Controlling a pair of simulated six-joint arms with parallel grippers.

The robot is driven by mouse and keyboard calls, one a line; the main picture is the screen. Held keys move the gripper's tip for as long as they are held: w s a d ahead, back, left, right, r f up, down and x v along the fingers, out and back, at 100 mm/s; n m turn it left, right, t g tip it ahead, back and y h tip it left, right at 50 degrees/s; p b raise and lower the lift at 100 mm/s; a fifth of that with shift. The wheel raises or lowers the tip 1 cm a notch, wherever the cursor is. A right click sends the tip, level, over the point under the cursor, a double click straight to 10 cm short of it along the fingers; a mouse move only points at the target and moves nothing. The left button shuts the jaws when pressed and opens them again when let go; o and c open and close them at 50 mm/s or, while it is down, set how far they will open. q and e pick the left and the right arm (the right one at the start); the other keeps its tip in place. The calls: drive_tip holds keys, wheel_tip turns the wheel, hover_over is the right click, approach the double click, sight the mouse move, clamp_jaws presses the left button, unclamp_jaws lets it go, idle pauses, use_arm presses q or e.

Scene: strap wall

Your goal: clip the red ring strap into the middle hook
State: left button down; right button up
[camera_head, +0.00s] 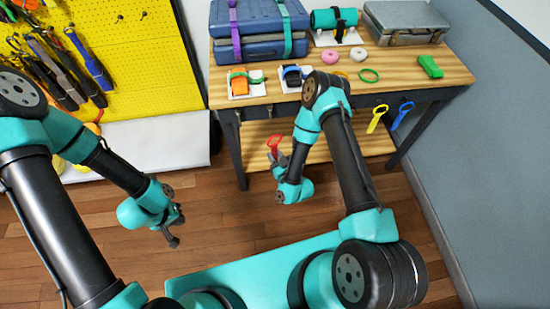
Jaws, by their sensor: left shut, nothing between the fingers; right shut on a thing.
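The red ring strap (274,142) is held upright in front of the workbench, below its front edge. My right gripper (277,159) is shut on its lower end. A yellow ring strap (377,118) and a blue ring strap (402,115) hang at the bench's front edge, to the right of my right arm. The middle hook cannot be made out; my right arm covers part of the bench front. My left gripper (175,228) is shut and empty, low over the floor at left.
A lower shelf (340,150) sits beneath. A yellow pegboard (130,50) with tools stands left. Floor between the arms is clear.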

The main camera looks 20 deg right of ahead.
drive_tip(key=w+d+f, duration=0.1)
drive_tip(key=w+f, duration=0.2)
drive_tip(key=w, duration=0.7)
drive_tip(key=shift+d, duration=0.15)
idle(2.1)
idle(0.6)
drive_tip(key=o, duration=1)
drive_tip(key=v, duration=1.7)
drive_tip(key=shift+s+d+r, duration=0.1)
drive_tip(key=shift+s, duration=0.1)
